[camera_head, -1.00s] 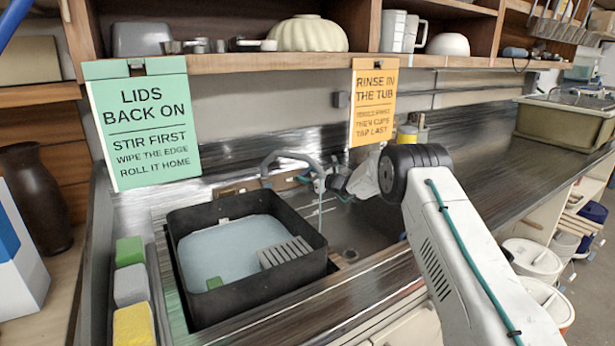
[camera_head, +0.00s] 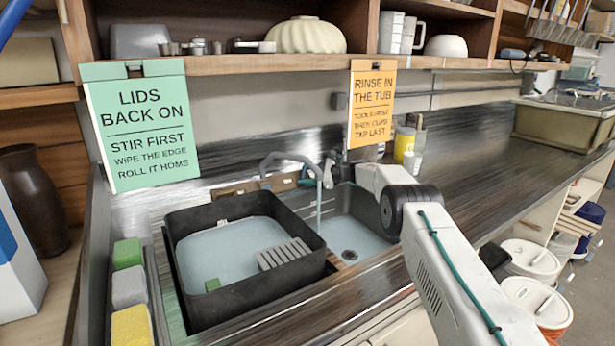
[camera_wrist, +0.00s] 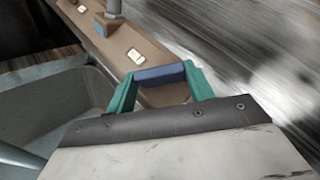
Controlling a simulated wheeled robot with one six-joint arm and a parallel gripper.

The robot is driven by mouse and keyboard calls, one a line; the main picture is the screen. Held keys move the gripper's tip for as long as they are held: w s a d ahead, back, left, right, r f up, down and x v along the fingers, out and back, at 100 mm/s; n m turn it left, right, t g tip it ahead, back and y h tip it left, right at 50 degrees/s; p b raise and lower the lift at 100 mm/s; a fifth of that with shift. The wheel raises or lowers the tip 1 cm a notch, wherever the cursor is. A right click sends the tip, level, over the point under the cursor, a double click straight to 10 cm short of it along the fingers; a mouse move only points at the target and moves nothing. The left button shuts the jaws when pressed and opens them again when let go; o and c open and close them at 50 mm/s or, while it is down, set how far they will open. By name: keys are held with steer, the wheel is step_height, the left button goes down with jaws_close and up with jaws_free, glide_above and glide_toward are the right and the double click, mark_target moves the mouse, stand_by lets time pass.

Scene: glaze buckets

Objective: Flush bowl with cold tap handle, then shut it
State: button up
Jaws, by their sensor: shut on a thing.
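In the wrist view, the two teal fingers of my gripper (camera_wrist: 160,84) are closed on a blue tap handle (camera_wrist: 158,74), one at each end. The handle sits over a tan ledge (camera_wrist: 112,62) behind the sink. In the head view, my arm hides most of the gripper near the ledge. A grey curved tap (camera_head: 290,157) stands behind the sink. A thin stream of water (camera_head: 318,207) falls from its spout into the right-hand bowl (camera_head: 372,236). The bowl looks pale blue, with a dark round drain (camera_head: 349,254) visible. The bowl also shows in the wrist view (camera_wrist: 60,105).
Sponges (camera_head: 129,287) line the left edge. Signs (camera_head: 145,130) hang from the shelf. The right counter is mostly clear.

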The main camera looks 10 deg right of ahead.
stand_by(0.3)
steer(key=o, duration=1)
steer(key=v, duration=0.7)
steer(key=shift+s+d+r, duration=0.1)
steer(key=shift+s+d, duration=0.1)
steer(key=shift+d, duration=0.1)
